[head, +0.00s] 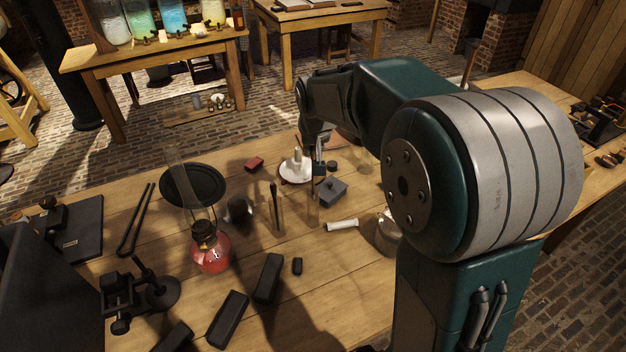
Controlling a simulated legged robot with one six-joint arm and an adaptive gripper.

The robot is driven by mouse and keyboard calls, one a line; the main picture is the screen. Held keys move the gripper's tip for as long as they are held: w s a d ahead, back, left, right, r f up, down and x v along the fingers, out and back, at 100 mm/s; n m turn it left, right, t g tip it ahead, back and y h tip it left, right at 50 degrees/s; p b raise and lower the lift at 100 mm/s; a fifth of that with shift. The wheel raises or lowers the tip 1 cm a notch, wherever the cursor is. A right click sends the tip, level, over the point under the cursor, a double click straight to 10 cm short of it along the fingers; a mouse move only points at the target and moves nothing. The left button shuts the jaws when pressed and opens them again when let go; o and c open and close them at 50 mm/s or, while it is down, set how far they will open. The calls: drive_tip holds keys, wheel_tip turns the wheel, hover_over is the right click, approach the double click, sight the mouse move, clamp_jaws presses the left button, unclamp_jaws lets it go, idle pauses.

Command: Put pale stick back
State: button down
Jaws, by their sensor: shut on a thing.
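My gripper (318,146) points down over the middle of the table, at the end of my arm. It is shut on a thin stick, small and partly hidden, whose colour is hard to make out here. A clear glass jar (313,204) stands just below and nearer than the gripper. A second glass jar (276,216) to its left has a dark rod (273,192) standing in it. I cannot tell whether the held stick is over or behind the nearer jar.
A white dish (290,177) with a pale upright piece stands beside the gripper. A grey box (332,193), a white roll (342,224), a metal pot (388,235) and a red-based lamp (211,252) stand around. Black blocks (229,318) lie in front.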

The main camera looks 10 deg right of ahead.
drive_tip(key=shift+f, duration=4.35)
drive_tip(key=c, duration=0.6)
unclamp_jaws()
drive_tip(key=shift+c, duration=0.2)
